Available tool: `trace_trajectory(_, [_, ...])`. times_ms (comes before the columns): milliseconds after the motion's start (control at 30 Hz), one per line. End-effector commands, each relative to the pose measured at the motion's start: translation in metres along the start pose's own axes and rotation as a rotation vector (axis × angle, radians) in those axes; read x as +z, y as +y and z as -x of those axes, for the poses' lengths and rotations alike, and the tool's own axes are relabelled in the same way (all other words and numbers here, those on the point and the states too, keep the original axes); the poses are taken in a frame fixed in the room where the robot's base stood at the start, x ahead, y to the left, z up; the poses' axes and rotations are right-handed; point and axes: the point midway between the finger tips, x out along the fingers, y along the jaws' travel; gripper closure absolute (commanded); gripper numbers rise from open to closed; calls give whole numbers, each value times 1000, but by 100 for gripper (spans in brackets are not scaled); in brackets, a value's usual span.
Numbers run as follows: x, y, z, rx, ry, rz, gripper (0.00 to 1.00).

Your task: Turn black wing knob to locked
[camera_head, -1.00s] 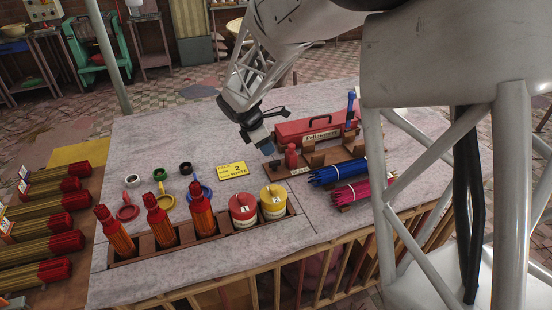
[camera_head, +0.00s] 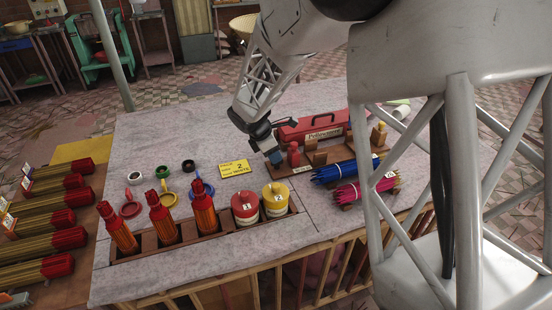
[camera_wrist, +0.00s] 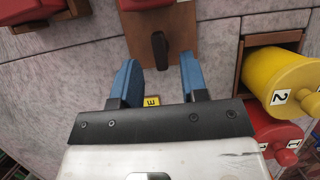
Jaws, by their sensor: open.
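The black wing knob (camera_wrist: 160,48) sits on a brown wooden board (camera_wrist: 180,22) in the wrist view. Its long side runs nearly up and down the picture, slightly tilted. My gripper (camera_wrist: 161,66) is open, with one blue finger on each side of the knob and a visible gap to each. How far above the board the fingertips are is hard to tell. In the head view my gripper (camera_head: 272,156) is low at the left end of the board, and I cannot make out the knob there. No readable lock mark shows near the knob.
A red toolbox (camera_head: 312,130) and a small red bottle (camera_head: 293,154) stand close to my gripper. Blue (camera_head: 335,172) and pink (camera_head: 358,190) stick bundles lie to the right. Red (camera_head: 245,206) and yellow (camera_head: 274,200) canisters sit in front.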

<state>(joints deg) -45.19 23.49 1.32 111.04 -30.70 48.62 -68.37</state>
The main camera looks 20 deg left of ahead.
Motion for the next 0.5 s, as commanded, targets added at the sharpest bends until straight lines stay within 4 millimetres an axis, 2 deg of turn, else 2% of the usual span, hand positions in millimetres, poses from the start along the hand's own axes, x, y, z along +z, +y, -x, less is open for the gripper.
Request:
trace_trajectory(200, [0,0,-22,0,1,-1,60])
trace_trajectory(500, [0,0,-29,1,0,0,60])
